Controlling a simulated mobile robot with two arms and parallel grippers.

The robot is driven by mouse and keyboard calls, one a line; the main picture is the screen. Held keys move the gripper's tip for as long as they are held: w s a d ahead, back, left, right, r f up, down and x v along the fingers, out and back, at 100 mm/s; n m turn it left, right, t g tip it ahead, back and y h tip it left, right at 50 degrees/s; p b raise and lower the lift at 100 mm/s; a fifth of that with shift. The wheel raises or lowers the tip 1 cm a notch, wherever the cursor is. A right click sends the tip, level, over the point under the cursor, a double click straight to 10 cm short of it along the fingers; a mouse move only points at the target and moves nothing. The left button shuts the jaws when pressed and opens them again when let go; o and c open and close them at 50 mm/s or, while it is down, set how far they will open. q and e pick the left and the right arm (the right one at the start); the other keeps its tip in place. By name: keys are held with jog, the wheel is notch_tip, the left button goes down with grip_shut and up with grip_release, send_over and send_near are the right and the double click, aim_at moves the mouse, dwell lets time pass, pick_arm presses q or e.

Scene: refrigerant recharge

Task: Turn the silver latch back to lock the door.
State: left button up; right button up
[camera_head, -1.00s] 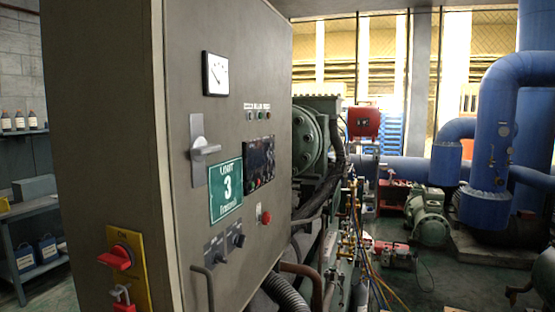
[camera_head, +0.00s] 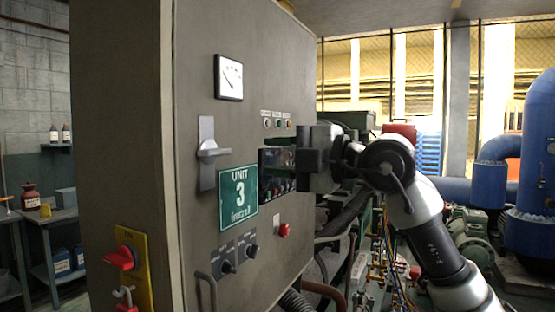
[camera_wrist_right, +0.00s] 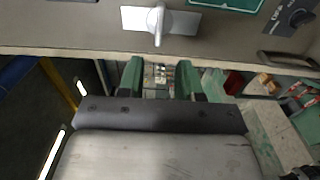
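The silver latch (camera_head: 207,153) is on the grey cabinet door (camera_head: 255,70), left of the green UNIT 3 sign (camera_head: 238,197). Its plate stands upright and its handle sticks out sideways to the right in the head view. My right gripper (camera_head: 303,160) is in front of the door, right of the latch and apart from it. In the right wrist view the gripper (camera_wrist_right: 159,78) has its two green fingers spread with nothing between them. The latch (camera_wrist_right: 158,20) shows just beyond them there. My left gripper is not in view.
A gauge (camera_head: 229,78), a red button (camera_head: 284,230), black knobs (camera_head: 251,251) and a curved door handle (camera_head: 207,290) are on the door. A red switch (camera_head: 120,258) is on the cabinet's side. Pipes and hoses crowd the right side.

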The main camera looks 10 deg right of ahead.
aim_at(221, 153)
jog(key=p+x, duration=0.5)
jog(key=x, duration=0.4)
jog(key=shift+r, duration=0.2)
jog(key=shift+w+a+f, duration=0.1)
jog(key=shift+w+a, duration=0.05)
jog(key=shift+a, duration=0.1)
jog(key=shift+f, duration=0.1)
jog(key=shift+c, duration=1.4)
jog(key=shift+d, duration=0.1)
grip_shut()
jog(key=shift+m, duration=0.7)
jog(key=shift+m+b, duration=0.3)
jog(key=shift+m, duration=1.3)
